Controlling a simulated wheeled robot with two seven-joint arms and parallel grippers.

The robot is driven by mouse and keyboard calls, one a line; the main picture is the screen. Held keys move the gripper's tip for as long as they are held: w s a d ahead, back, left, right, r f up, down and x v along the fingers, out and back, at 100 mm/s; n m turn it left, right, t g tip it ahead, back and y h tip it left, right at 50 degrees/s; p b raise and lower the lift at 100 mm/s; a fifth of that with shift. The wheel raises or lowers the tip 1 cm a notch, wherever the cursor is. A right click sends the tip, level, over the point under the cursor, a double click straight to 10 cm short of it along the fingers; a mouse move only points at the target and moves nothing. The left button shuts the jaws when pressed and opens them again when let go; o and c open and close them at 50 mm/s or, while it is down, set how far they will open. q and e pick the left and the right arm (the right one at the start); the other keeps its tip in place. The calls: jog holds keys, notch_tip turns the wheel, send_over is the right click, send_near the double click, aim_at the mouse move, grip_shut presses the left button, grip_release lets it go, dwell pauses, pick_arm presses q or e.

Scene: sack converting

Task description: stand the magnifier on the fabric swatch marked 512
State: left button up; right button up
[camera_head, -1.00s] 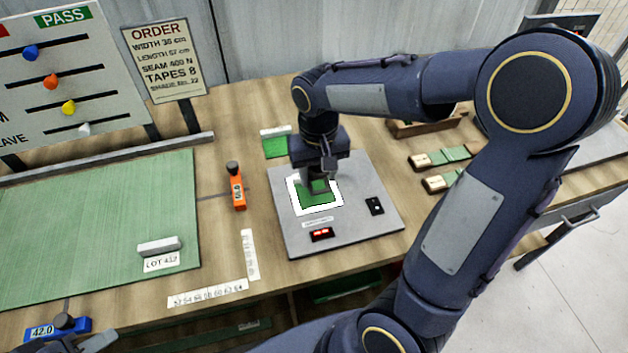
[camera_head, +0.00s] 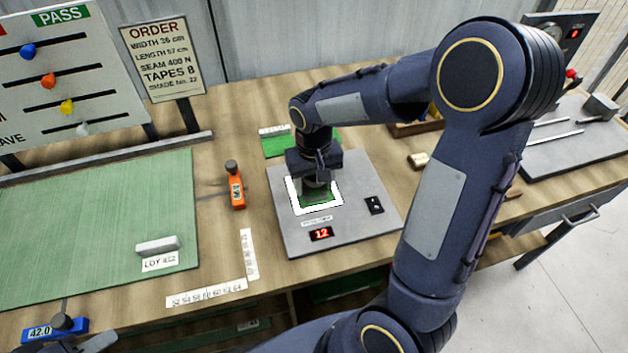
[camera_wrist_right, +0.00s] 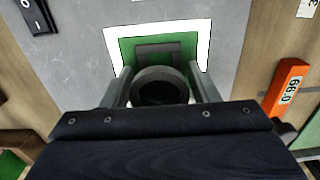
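My right gripper (camera_head: 318,184) is low over the grey plate (camera_head: 355,225), above a green swatch (camera_head: 325,201) in a white frame. In the right wrist view its fingers (camera_wrist_right: 165,90) flank a dark magnifier (camera_wrist_right: 160,78) with a round ring and a square part, and appear shut on it. The magnifier is over the framed green (camera_wrist_right: 190,45); whether it touches cannot be told. Another green swatch (camera_head: 275,147) with a white label lies behind the plate, partly hidden by my arm. No 512 is readable on either. My left gripper (camera_head: 85,344) barely shows at the lower left edge.
An orange block (camera_head: 237,190) stands left of the plate. A black switch (camera_head: 374,205) and a red display (camera_head: 321,233) sit on the plate. A green sheet (camera_head: 90,230), white rulers (camera_head: 207,293) and a blue block (camera_head: 55,329) lie left. My right arm hides part of the right side.

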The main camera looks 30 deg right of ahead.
jog(key=shift+o, duration=0.8)
jog(key=shift+r, duration=0.35)
notch_tip(320, 180, up, 10)
jog(key=shift+r+p, duration=0.25)
jog(key=shift+p, duration=0.3)
jog(key=shift+s+r, duration=0.15)
jog(key=shift+r, duration=0.45)
jog(key=s+a+f+t+y, duration=0.1)
jog(key=s+a+t+y, duration=0.1)
jog(key=s, duration=0.6)
jog(key=s+a+n+t+y, duration=0.1)
jog(key=s+a+t, duration=0.1)
jog(key=s, duration=0.6)
jog(key=shift+s+f+t+y, duration=0.35)
jog(key=shift+t+y, duration=0.05)
jog(key=shift+t, duration=0.4)
